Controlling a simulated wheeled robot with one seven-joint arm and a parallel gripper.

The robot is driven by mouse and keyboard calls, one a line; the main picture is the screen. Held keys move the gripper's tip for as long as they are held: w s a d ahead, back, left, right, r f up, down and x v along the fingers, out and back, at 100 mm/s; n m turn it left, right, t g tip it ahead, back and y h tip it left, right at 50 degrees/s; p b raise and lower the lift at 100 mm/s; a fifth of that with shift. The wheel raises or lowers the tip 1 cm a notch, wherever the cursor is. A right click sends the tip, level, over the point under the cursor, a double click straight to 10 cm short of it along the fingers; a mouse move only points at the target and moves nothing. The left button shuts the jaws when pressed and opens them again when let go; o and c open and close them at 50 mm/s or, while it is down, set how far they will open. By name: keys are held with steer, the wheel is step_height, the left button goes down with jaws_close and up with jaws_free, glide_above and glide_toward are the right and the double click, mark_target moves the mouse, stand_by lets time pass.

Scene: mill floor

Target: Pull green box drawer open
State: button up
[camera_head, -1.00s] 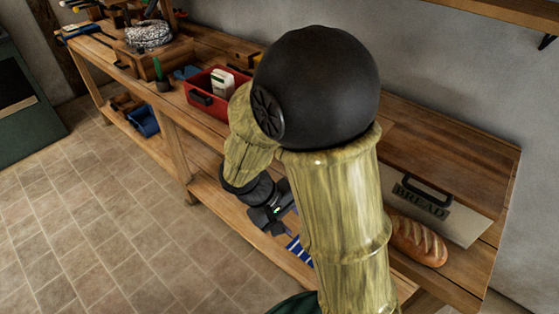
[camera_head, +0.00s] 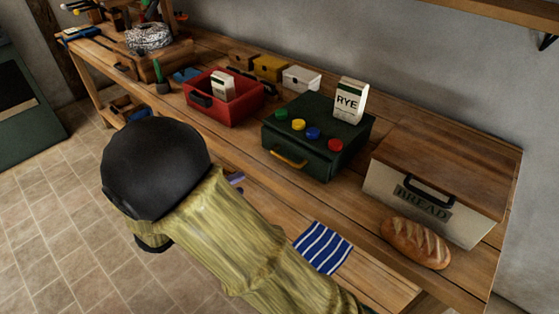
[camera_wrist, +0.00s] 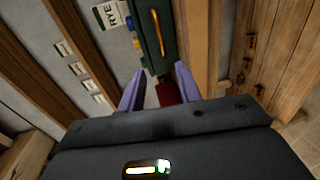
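The green box (camera_head: 345,150) stands on the workbench, with several coloured knobs on top. Its drawer looks shut, with a yellow handle (camera_head: 289,159) on the front. In the wrist view the green box (camera_wrist: 144,45) and its upright-looking yellow handle (camera_wrist: 155,33) lie beyond my fingertips. My gripper (camera_wrist: 160,82) is open and empty, its two purple fingers apart and not touching the handle. In the head view my arm hides most of the gripper; only a bit of purple finger shows below the box.
A RYE packet (camera_head: 349,101) stands on the green box. A red bin (camera_head: 236,108) is to the left. A BREAD box (camera_head: 385,190) and a loaf (camera_head: 415,243) are to the right. A blue striped cloth (camera_head: 323,247) lies below, in front. Bench space before the drawer is clear.

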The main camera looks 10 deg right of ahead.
steer(key=x, duration=1.7)
steer(key=shift+p, duration=0.4)
steer(key=shift+c, duration=0.4)
jaws_close()
